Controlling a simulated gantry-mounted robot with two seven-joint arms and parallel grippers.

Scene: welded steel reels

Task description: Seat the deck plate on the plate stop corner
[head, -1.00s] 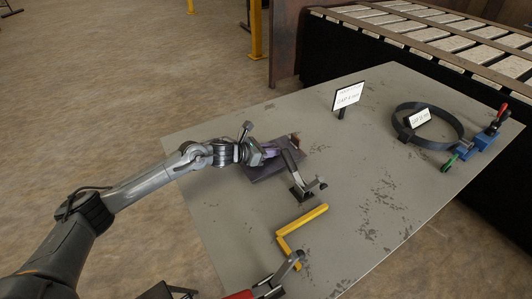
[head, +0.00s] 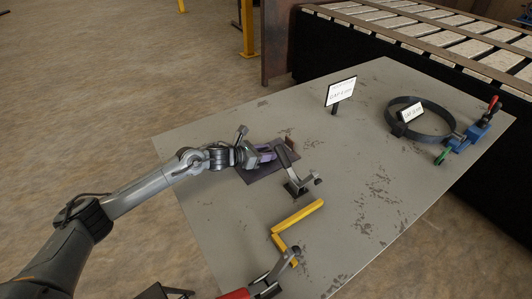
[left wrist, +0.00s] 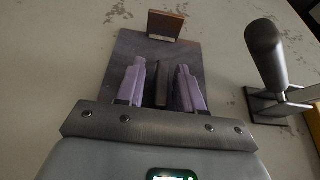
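The deck plate (head: 262,174) is a flat dark plate lying on the grey table, with a brown upright block (head: 289,141) at its far end. In the left wrist view the plate (left wrist: 188,54) lies under my fingers, and a dark upright tab (left wrist: 162,84) rises from it. My left gripper (head: 264,153) is down at the plate. Its two purple fingers (left wrist: 160,88) stand either side of the tab, with narrow gaps showing, so it looks open. A yellow L-shaped corner (head: 298,217), apparently the plate stop corner, lies nearer on the table, apart from the plate. My right gripper is not in view.
A clamp with a dark lever (head: 289,165) stands close beside the plate, its grip (left wrist: 264,52) near my left gripper. Another clamp (head: 268,285) is at the near edge. A sign (head: 341,92) and a dark ring (head: 443,133) stand further back. The table's right side is mostly clear.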

